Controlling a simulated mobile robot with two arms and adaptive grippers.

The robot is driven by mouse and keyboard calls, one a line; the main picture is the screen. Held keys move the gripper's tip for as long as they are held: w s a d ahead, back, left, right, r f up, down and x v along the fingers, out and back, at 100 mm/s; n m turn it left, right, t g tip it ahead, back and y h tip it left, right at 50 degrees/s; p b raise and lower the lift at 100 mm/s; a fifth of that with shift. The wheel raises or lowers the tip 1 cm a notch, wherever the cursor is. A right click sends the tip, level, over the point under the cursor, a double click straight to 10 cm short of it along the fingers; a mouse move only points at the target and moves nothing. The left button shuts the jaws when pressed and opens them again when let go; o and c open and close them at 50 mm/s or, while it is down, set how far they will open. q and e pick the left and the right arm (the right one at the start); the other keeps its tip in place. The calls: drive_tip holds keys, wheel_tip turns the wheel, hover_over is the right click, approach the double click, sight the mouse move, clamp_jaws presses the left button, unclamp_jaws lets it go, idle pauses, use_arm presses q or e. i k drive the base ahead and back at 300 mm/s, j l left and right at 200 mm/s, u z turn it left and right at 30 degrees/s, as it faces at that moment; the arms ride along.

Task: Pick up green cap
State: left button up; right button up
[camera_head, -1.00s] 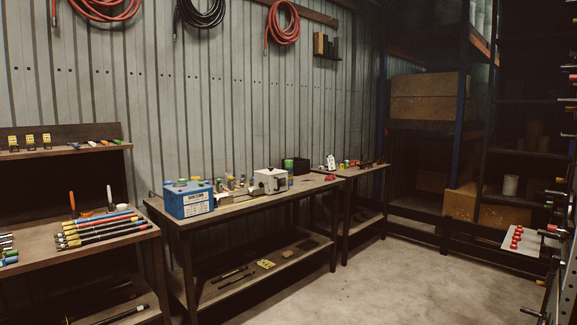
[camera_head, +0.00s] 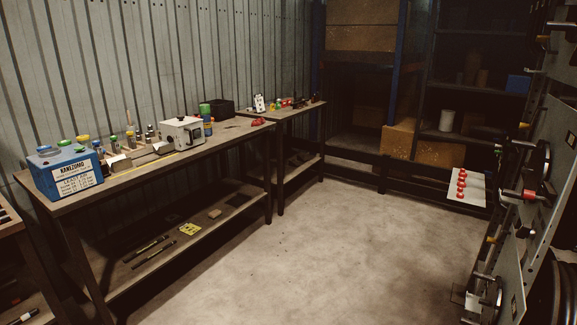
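Several small green items show, and I cannot tell which one is the green cap. A larger green-topped item (camera_head: 206,111) stands behind the white machine (camera_head: 184,133). Neither of my grippers is in view.
A wide stretch of bare concrete floor (camera_head: 290,240) lies in front of the benches. Metal racks with a cardboard box (camera_head: 398,139) stand at the back. A panel with fittings and a small shelf of red pieces (camera_head: 461,184) stands at the right.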

sight(204, 108)
drive_tip(key=i, duration=2.35)
